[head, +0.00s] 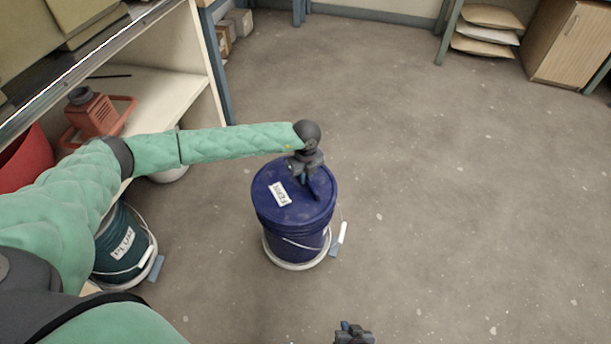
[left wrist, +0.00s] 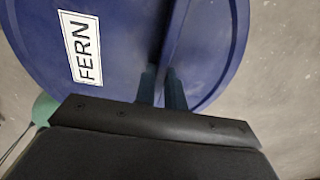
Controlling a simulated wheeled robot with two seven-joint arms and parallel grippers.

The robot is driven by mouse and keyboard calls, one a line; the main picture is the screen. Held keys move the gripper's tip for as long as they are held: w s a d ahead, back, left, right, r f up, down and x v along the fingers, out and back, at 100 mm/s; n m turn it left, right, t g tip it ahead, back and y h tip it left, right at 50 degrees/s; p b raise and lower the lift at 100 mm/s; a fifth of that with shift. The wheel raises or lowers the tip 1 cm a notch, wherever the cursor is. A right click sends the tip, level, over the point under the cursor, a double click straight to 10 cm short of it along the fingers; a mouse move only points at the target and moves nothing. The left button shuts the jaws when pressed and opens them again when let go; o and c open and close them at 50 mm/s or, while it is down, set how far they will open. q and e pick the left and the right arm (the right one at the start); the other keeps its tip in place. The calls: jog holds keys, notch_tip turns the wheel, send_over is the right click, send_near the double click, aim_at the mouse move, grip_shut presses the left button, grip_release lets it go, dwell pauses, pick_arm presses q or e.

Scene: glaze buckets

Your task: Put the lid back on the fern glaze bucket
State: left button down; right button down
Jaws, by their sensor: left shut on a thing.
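The fern glaze bucket (head: 292,240) is dark blue and stands upright on the floor on a pale round base, with a wire bail and white grip at its right. Its round blue lid (head: 268,207), with a white FERN label, is over the bucket's mouth, roughly lined up; I cannot tell whether it is fully seated. My left gripper (head: 305,177) is above the lid, shut on the lid's raised ridge. In the left wrist view the fingers (left wrist: 160,90) pinch that ridge, and the lid (left wrist: 120,85) fills the top. My right gripper (head: 354,335) barely shows at the bottom edge.
A dark teal bucket (head: 113,262) with a label stands at the left, partly behind my arm. A wooden cabinet (head: 570,45) is at the upper right.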

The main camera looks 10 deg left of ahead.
dwell(0.3)
pick_arm(q)
jog(key=c, duration=0.9)
grip_release()
